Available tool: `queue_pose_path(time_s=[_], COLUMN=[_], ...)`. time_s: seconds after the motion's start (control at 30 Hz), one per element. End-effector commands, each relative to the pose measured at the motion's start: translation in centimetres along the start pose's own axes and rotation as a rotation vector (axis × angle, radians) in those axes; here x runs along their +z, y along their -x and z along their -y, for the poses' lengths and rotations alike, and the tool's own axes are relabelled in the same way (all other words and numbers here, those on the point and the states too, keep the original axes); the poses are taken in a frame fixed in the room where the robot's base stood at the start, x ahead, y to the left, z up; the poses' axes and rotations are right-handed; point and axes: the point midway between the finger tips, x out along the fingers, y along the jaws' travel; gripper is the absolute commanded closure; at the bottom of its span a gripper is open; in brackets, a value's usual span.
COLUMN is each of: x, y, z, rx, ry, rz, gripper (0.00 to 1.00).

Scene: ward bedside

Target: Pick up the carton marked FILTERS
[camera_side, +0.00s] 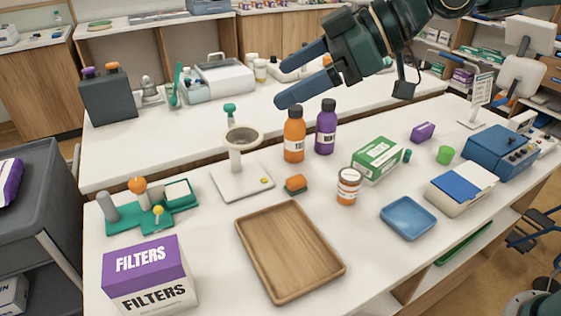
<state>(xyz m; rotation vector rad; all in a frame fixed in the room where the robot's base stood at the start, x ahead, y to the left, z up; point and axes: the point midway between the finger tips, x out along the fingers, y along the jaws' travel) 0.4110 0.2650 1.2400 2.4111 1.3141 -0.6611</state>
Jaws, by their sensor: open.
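The FILTERS carton (148,273) stands at the front left of the white table. It has a purple top and a white front, and both carry the word FILTERS. Its bottom edge is cut off by the frame. My gripper (282,78) is open and empty, with two blue fingers pointing left. It is high above the back part of the table, up and to the right of the carton, and well apart from it.
A wooden tray (337,270) lies right of the carton, and a green holder (185,203) with upright items stands behind it. Orange (294,140) and purple (326,128) bottles stand below my gripper. A blue tray (408,217) is further right.

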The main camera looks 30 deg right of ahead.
Motion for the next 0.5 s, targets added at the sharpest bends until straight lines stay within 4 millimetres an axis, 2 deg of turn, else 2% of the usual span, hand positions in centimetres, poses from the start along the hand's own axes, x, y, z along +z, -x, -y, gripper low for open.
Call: queue_pose_path(time_s=[0.03, 0.1, 0.5], x=[-0.6, -1.6, -5.6], y=[-1.6, -3.5, -12.9], z=[0.4, 1.0, 5.7], rx=[-0.036, -0.081, -0.32], ry=[0.016, 0.041, 0.108], rz=[-0.027, -0.075, -0.357], gripper=[0.13, 0.13, 0.13])
